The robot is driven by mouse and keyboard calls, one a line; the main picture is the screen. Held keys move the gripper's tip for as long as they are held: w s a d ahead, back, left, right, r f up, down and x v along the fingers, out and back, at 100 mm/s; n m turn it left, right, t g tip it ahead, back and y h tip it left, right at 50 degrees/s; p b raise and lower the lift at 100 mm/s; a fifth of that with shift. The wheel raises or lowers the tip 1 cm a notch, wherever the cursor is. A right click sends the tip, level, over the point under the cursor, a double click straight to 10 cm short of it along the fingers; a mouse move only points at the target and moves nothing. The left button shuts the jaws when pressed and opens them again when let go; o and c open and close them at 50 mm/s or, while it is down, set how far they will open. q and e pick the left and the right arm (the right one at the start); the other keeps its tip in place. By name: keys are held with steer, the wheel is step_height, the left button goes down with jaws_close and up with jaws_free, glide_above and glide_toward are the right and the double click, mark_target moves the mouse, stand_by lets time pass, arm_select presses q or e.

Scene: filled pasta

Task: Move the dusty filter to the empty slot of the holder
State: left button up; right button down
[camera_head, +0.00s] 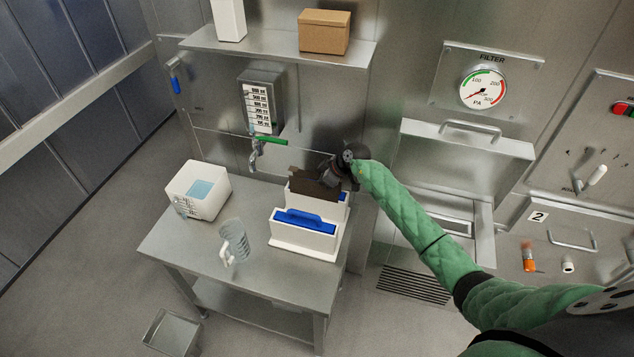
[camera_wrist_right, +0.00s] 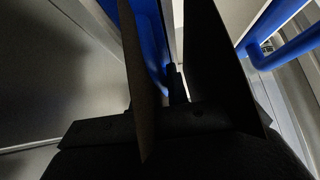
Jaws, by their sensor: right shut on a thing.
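The white holder (camera_head: 302,240) stands on the steel table. A clean filter with a blue handle (camera_head: 303,218) sits in its front part. Some blue (camera_head: 344,197) also shows at the rear right, partly behind the gripper. I cannot tell whether the dusty filter's lower edge is inside a slot. In the dark right wrist view, blue parts (camera_wrist_right: 282,28) show beside the fingers.
A clear jug (camera_head: 234,241) and a white container (camera_head: 197,190) stand left on the table (camera_head: 185,240). A tap with a green lever (camera_head: 262,144) and a shelf (camera_head: 275,42) are above. An open-lidded steel unit (camera_head: 462,150) is to the right.

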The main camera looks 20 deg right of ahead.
steer(key=shift+s+f, duration=0.25)
steer(key=shift+f, duration=0.2)
steer(key=c, duration=1.4)
jaws_free()
steer(key=shift+o, duration=0.5)
steer(key=shift+r, duration=0.15)
steer(key=shift+w, duration=0.1)
steer(key=shift+w, duration=0.1)
steer(key=shift+o, duration=1.2)
steer(key=shift+r, duration=0.15)
